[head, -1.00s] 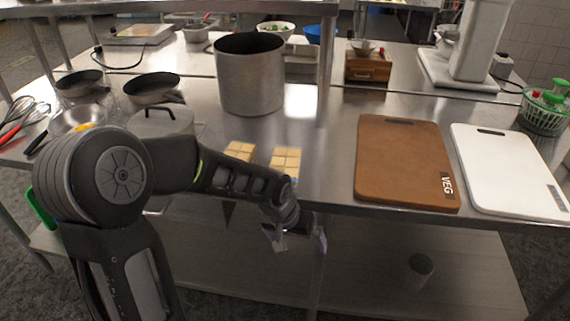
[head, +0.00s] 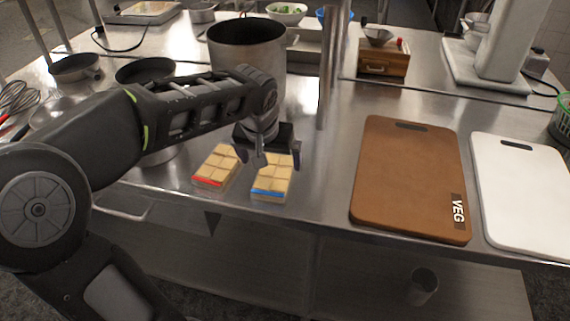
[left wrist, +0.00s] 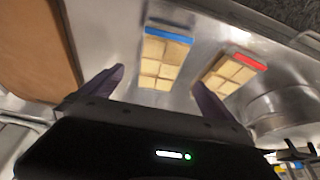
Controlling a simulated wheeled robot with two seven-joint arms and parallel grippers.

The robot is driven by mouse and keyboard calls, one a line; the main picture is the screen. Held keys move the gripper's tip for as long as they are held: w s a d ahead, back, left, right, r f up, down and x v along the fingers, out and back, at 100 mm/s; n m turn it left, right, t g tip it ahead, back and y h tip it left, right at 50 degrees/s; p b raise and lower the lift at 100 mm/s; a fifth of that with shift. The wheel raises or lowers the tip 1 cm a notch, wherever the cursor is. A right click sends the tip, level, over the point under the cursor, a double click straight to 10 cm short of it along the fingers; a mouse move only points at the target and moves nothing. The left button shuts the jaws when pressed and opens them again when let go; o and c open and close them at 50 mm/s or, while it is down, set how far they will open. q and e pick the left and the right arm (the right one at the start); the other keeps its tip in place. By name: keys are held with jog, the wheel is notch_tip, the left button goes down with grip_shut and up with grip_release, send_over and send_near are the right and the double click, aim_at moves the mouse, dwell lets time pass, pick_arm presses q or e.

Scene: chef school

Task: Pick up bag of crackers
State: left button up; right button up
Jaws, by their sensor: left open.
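Two packs of square tan crackers lie side by side on the steel table near its front edge. The red-edged pack (head: 216,165) is on the left, and the blue-edged pack (head: 272,184) is on the right. My left gripper (head: 268,153) is open and empty above the far part of the blue-edged pack, hiding some of it. In the left wrist view, the blue-edged pack (left wrist: 161,60) shows ahead, between the spread fingers (left wrist: 158,80). The red-edged pack (left wrist: 228,72) is beyond the right finger, which overlaps its near corner. My right gripper is not in view.
A large steel pot (head: 247,62) stands behind the packs, with a table post (head: 333,70) right of it. A brown VEG cutting board (head: 410,175) and a white board (head: 525,190) lie to the right. Bare steel separates the packs from the brown board.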

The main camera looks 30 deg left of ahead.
aim_at(274, 173)
pick_arm(q)
jog(key=shift+s+r, duration=0.1)
jog(key=shift+s, duration=0.2)
jog(key=shift+x, duration=1.4)
jog(key=shift+w, duration=0.1)
jog(key=p+x, duration=0.1)
jog(key=x, duration=0.4)
jog(key=shift+w, duration=0.1)
jog(key=shift+c, duration=0.6)
jog(key=c, duration=1.3)
